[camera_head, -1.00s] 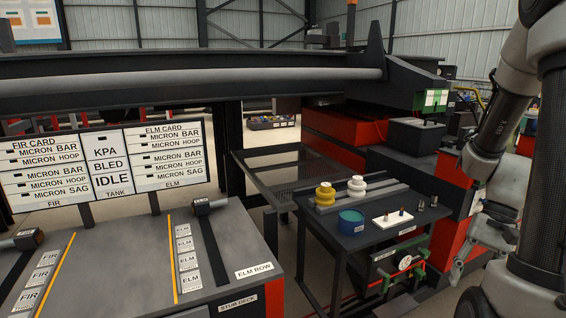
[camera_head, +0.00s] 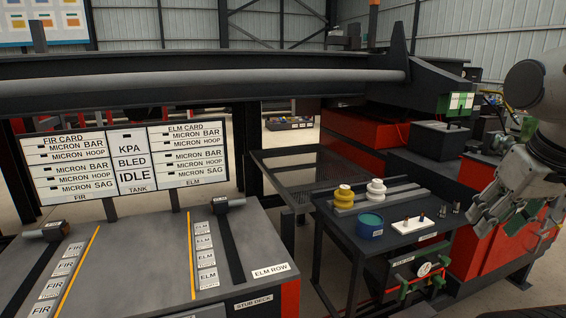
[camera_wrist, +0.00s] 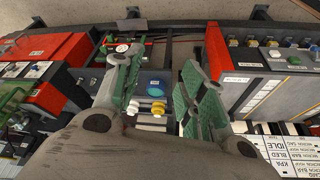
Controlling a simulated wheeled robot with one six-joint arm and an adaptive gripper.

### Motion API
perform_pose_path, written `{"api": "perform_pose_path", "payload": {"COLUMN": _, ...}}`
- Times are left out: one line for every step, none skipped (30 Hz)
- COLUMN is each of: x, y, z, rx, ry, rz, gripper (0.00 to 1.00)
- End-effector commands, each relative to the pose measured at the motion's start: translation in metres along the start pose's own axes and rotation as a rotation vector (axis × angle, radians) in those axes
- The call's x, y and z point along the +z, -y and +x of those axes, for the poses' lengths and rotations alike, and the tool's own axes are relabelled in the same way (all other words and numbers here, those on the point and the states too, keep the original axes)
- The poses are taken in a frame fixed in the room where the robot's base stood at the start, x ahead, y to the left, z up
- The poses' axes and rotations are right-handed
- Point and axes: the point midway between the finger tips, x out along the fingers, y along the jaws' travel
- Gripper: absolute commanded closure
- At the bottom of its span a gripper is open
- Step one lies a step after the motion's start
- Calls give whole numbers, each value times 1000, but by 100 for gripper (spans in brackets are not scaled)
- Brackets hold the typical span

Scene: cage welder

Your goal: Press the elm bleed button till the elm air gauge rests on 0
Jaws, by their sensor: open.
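The elm air gauge (camera_head: 424,269) is a small round white dial on a dark unit below the front of the side table. A dial also shows at upper left in the wrist view (camera_wrist: 122,48); its needle is too small to read. Green fittings (camera_head: 404,290) sit by the gauge, but I cannot make out which part is the elm bleed button. My gripper (camera_head: 480,212) is at the right in the head view, above and right of the gauge and apart from it. In the wrist view its two fingers (camera_wrist: 163,62) stand wide apart with nothing between them.
The side table (camera_head: 345,237) carries a blue tin (camera_head: 370,226), yellow and white spools (camera_head: 344,197) and a white block (camera_head: 414,225). The stub deck (camera_head: 150,262) with card board (camera_head: 132,172) stands left. Red machine housing (camera_head: 490,250) lies behind my gripper.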

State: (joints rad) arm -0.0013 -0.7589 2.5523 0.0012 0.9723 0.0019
Motion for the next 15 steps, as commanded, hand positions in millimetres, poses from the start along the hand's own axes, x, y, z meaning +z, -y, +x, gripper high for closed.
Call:
{"api": "perform_pose_path", "payload": {"x": 0, "y": 0, "z": 0, "rx": 0, "ry": 0, "rz": 1, "gripper": 59}}
{"api": "perform_pose_path", "payload": {"x": 0, "y": 0, "z": 0, "rx": 0, "ry": 0, "rz": 1, "gripper": 63}}
{"api": "perform_pose_path", "payload": {"x": 0, "y": 0, "z": 0, "rx": 0, "ry": 0, "rz": 1, "gripper": 70}}
{"api": "perform_pose_path", "payload": {"x": 0, "y": 0, "z": 0, "rx": 0, "ry": 0, "rz": 1, "gripper": 75}}
{"api": "perform_pose_path", "payload": {"x": 0, "y": 0, "z": 0, "rx": 0, "ry": 1, "rz": 1, "gripper": 81}}
{"api": "perform_pose_path", "payload": {"x": 0, "y": 0, "z": 0, "rx": 0, "ry": 1, "rz": 1, "gripper": 88}}
{"api": "perform_pose_path", "payload": {"x": 0, "y": 0, "z": 0, "rx": 0, "ry": 1, "rz": 1, "gripper": 94}}
{"api": "perform_pose_path", "payload": {"x": 0, "y": 0, "z": 0, "rx": 0, "ry": 1, "rz": 2, "gripper": 99}}
{"api": "perform_pose_path", "payload": {"x": 0, "y": 0, "z": 0, "rx": 0, "ry": 1, "rz": 2, "gripper": 100}}
{"api": "perform_pose_path", "payload": {"x": 0, "y": 0, "z": 0, "rx": 0, "ry": 1, "rz": 2, "gripper": 100}}
{"api": "perform_pose_path", "payload": {"x": 0, "y": 0, "z": 0, "rx": 0, "ry": 1, "rz": 2, "gripper": 100}}
{"api": "perform_pose_path", "payload": {"x": 0, "y": 0, "z": 0, "rx": 0, "ry": 1, "rz": 2, "gripper": 100}}
{"api": "perform_pose_path", "payload": {"x": 0, "y": 0, "z": 0, "rx": 0, "ry": 1, "rz": 2, "gripper": 100}}
{"api": "perform_pose_path", "payload": {"x": 0, "y": 0, "z": 0, "rx": 0, "ry": 1, "rz": 2, "gripper": 100}}
{"api": "perform_pose_path", "payload": {"x": 0, "y": 0, "z": 0, "rx": 0, "ry": 1, "rz": 2, "gripper": 100}}
